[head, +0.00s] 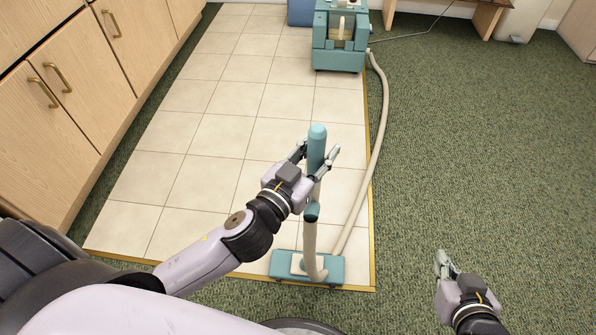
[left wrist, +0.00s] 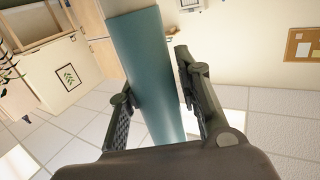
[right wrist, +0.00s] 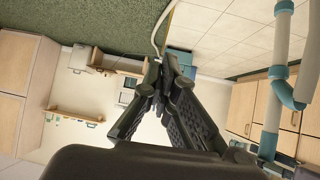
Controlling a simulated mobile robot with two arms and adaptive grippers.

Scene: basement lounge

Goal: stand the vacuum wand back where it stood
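The vacuum wand (head: 310,232) stands about upright, a cream tube with a teal handle (head: 317,145) and a teal floor head (head: 333,270) on the tiles near their front edge. My left gripper (head: 320,160) is around the handle. In the left wrist view the teal handle (left wrist: 150,70) passes between the fingers, with a gap on the right, so the gripper (left wrist: 155,95) looks open. My right gripper (head: 445,262) is apart from the wand, low over the carpet, its fingertips together and empty. The wand tube (right wrist: 277,90) also shows in the right wrist view.
The teal vacuum body (head: 340,55) stands at the far end of the tiles. Its cream hose (head: 378,130) runs along the right tile edge to the wand. Wooden cabinets (head: 75,110) line the left. Green carpet (head: 480,140) on the right is clear.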

